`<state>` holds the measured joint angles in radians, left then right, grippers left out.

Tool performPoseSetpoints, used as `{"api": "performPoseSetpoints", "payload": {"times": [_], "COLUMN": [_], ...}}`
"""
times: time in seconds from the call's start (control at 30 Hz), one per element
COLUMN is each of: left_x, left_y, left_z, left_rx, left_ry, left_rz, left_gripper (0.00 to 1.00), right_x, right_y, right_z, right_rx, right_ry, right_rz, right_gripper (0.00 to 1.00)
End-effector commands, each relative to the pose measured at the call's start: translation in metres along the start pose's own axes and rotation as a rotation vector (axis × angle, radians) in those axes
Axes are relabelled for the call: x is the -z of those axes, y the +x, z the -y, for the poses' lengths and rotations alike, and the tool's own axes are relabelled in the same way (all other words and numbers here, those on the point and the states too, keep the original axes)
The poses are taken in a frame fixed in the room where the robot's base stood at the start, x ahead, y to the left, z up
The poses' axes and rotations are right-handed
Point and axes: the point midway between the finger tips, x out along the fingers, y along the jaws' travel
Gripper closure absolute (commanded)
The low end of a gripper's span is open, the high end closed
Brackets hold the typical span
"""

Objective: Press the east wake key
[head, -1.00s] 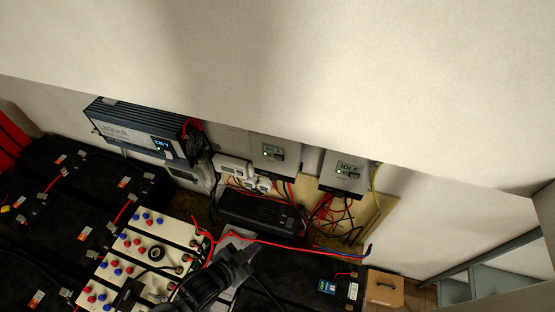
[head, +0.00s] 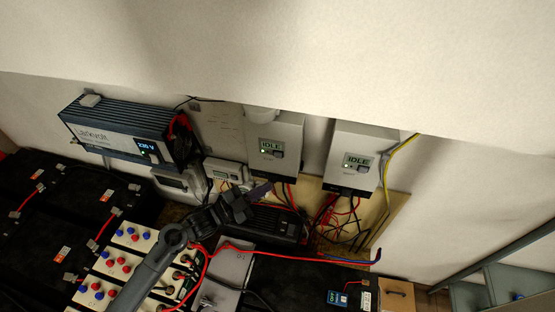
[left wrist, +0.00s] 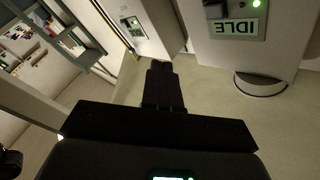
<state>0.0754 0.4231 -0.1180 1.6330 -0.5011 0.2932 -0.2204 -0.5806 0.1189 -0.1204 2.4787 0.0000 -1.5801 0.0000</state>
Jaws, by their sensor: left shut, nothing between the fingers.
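Two pale wall units each show a green IDLE display: the left unit (head: 288,128) and the right unit (head: 350,138). Each has a small dark key beside its display, the left key (head: 279,155) and the right key (head: 363,169). No readable label tells me which is east. My left gripper (head: 262,188) is shut and empty, just below the left unit's panel and apart from its key. In the left wrist view its closed fingers (left wrist: 160,75) point between the left unit (left wrist: 285,45), upside down, and the farther right unit (left wrist: 155,30).
A Larkvolt inverter (head: 120,130) hangs to the left. A black finned box (head: 275,223), red and black cables and batteries lie below the units. A yellow cable (head: 395,150) runs by the right unit. The wall above is bare.

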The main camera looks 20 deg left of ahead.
Motion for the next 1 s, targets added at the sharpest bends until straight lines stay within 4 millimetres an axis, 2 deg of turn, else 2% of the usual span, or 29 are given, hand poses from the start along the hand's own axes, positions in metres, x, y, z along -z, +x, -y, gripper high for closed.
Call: {"api": "performPoseSetpoints", "payload": {"times": [0.57,1.0], "left_x": [-0.003,-0.029], "left_y": [0.005,0.038], "left_z": [0.004,0.028], "left_rx": [0.004,0.005], "left_ry": [0.003,0.005], "left_rz": [-0.003,-0.003], "left_gripper": [1.00,1.00], "right_x": [-0.001,-0.011], "right_y": [0.005,0.036], "right_z": [0.000,0.001], "right_rx": [-0.002,-0.002], "right_ry": [-0.001,-0.002], "right_rz": [-0.002,-0.002], "right_gripper": [0.57,0.57]}}
